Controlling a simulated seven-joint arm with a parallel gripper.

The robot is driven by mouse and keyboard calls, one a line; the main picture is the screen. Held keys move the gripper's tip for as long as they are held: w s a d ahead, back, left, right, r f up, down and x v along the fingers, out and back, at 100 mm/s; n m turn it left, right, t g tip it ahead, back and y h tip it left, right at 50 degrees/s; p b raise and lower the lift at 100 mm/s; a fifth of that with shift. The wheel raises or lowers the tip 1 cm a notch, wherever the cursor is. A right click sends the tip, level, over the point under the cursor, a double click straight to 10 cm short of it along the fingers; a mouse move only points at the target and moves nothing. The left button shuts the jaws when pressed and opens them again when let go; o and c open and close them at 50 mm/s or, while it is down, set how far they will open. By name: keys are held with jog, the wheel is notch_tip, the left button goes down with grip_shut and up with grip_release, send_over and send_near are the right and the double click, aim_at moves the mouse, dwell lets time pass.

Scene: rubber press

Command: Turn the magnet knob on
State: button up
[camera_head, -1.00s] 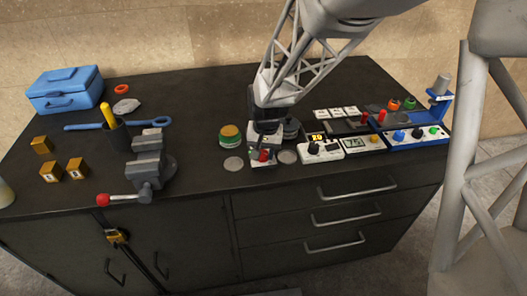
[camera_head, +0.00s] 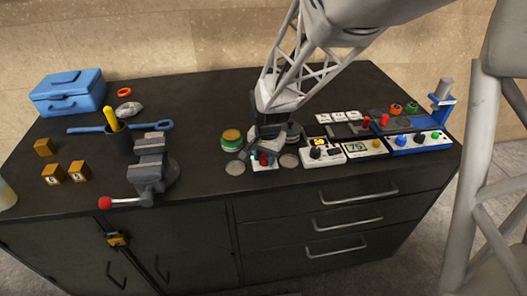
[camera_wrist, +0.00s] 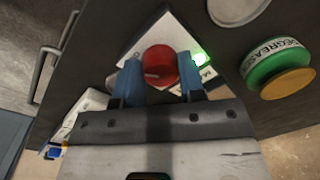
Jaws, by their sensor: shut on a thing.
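The red magnet knob (camera_wrist: 160,65) sits on a small white control box (camera_wrist: 140,45) in the wrist view. A green light (camera_wrist: 201,53) glows on the box, right of the knob. The box's lettering is mostly hidden; only an "M" shows. My gripper (camera_wrist: 159,72) has its two blue fingers on either side of the knob and is shut on it. In the head view my gripper (camera_head: 266,156) points down at the box (camera_head: 264,167) near the bench's front edge, and it partly hides the red knob (camera_head: 264,160).
A green and orange degreaser tin (camera_head: 232,140) stands just left of my gripper. White control boxes (camera_head: 325,157) stand to the right, with a blue-framed one beyond. A grey vise (camera_head: 150,165) with a red-tipped handle stands left. The bench's back middle is clear.

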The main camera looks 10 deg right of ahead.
aim_at(267, 158)
jog(key=o, duration=0.9)
jog(key=shift+r, duration=0.15)
jog(key=r, duration=0.7)
jog(key=shift+s+d+r, duration=0.1)
jog(key=shift+d+r, duration=0.05)
jog(key=shift+d, duration=0.05)
jog(key=shift+r, duration=0.1)
jog(key=shift+s+r, duration=0.1)
